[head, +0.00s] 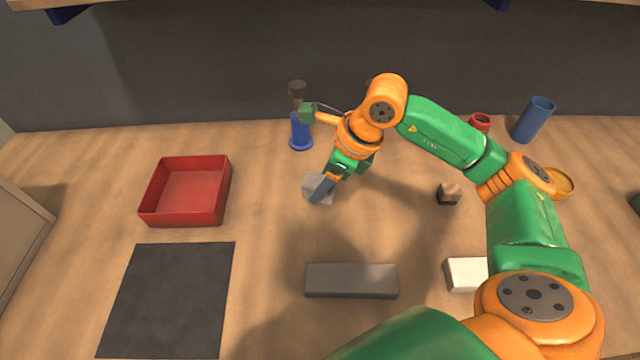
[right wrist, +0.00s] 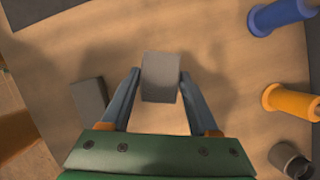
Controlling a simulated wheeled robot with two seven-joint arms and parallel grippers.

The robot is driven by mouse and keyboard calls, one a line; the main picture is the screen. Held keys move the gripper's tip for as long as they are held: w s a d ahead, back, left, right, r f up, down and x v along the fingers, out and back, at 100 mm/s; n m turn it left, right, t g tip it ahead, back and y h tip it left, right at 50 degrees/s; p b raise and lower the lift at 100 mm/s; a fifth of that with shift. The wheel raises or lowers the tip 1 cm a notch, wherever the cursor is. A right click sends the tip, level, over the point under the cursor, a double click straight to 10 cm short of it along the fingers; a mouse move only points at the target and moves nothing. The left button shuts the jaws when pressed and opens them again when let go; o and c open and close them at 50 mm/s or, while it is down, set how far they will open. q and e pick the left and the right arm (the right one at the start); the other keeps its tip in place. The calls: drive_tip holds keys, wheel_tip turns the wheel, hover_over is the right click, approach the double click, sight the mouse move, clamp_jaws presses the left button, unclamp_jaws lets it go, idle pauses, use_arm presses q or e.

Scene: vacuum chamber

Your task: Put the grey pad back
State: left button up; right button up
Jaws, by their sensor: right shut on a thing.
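The grey pad (head: 311,186) is a small pale grey block in the middle of the table in the head view, partly covered by my gripper. In the right wrist view the grey pad (right wrist: 161,75) sits between the two fingertips. My right gripper (head: 322,188) reaches down from the upper right and is shut on the pad; its fingers (right wrist: 160,88) lie along the pad's two sides in the wrist view. I cannot tell whether the pad touches the table. My left gripper is not in view.
A red tray (head: 186,219) and dark mat (head: 168,300) lie left. A dark grey bar (head: 351,281) and white block (head: 465,274) are in front.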

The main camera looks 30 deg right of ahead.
drive_tip(key=w+f, duration=0.1)
drive_tip(key=w+d+f, duration=0.1)
drive_tip(key=f, duration=0.1)
drive_tip(key=w+d+f, duration=0.1)
drive_tip(key=w+f, duration=0.1)
drive_tip(key=shift+d+f, duration=0.15)
drive_tip(key=shift+f, duration=0.05)
wheel_tip(320, 180, down, 4)
drive_tip(key=shift+w+d+r+p, duration=0.15)
drive_tip(key=shift+r+p, duration=0.1)
drive_tip(key=shift+p, duration=0.55)
drive_tip(key=shift+f, duration=0.15)
drive_tip(key=shift+f+b, duration=0.15)
drive_tip(key=shift+b, duration=0.2)
drive_tip(key=o, duration=1.3)
drive_tip(key=shift+r, duration=0.2)
